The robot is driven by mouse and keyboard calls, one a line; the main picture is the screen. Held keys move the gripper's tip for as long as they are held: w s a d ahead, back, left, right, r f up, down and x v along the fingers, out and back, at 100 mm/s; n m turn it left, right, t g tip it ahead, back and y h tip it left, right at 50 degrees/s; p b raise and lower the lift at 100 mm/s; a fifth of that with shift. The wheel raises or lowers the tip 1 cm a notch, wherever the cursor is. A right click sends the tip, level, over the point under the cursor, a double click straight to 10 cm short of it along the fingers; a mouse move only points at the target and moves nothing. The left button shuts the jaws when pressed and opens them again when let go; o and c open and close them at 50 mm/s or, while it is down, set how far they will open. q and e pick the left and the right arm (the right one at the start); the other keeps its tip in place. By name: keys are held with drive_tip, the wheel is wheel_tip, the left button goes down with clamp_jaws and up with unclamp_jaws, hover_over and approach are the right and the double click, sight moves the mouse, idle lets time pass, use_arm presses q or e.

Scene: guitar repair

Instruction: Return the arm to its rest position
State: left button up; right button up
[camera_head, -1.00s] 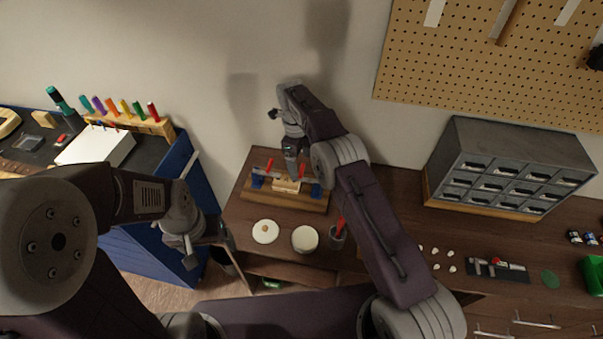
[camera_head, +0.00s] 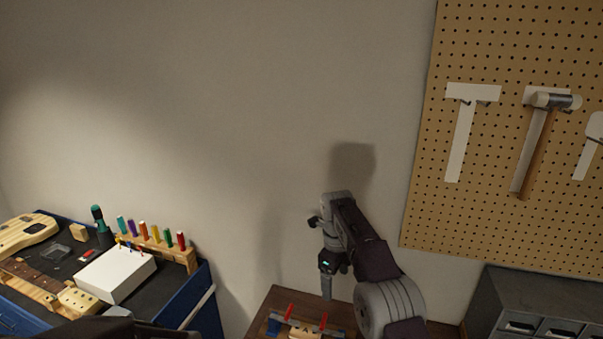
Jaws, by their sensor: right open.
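My right arm reaches up from the bottom right. Its gripper (camera_head: 327,288) points down above the back of the wooden bench (camera_head: 267,300). The gap between its fingertips is too small to make out, and no object shows in it. A fixture with red-handled clamps (camera_head: 290,312) and a pale piece stands on the bench just below it, cut off by the bottom edge. My left gripper is out of the picture. Only a dark part of my left arm shows at the bottom left.
At left a blue cart (camera_head: 205,308) carries a white box (camera_head: 115,273), a rack of colored-handled tools (camera_head: 160,245) and guitar parts. A grey drawer cabinet (camera_head: 500,295) stands at bottom right. A pegboard (camera_head: 480,210) holds a hammer (camera_head: 540,140). The middle wall is bare.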

drive_tip(key=s+d+r+n+b, duration=0.2)
drive_tip(key=s+d+n, duration=0.4)
drive_tip(key=s, duration=0.8)
drive_tip(key=s+d+f+n, duration=0.2)
drive_tip(key=s+f+n, duration=0.9)
drive_tip(key=n, duration=0.7)
drive_tip(key=s, duration=0.3)
drive_tip(key=shift+s+f+y, duration=0.35)
drive_tip(key=shift+f+y, duration=0.05)
drive_tip(key=shift+s, duration=0.15)
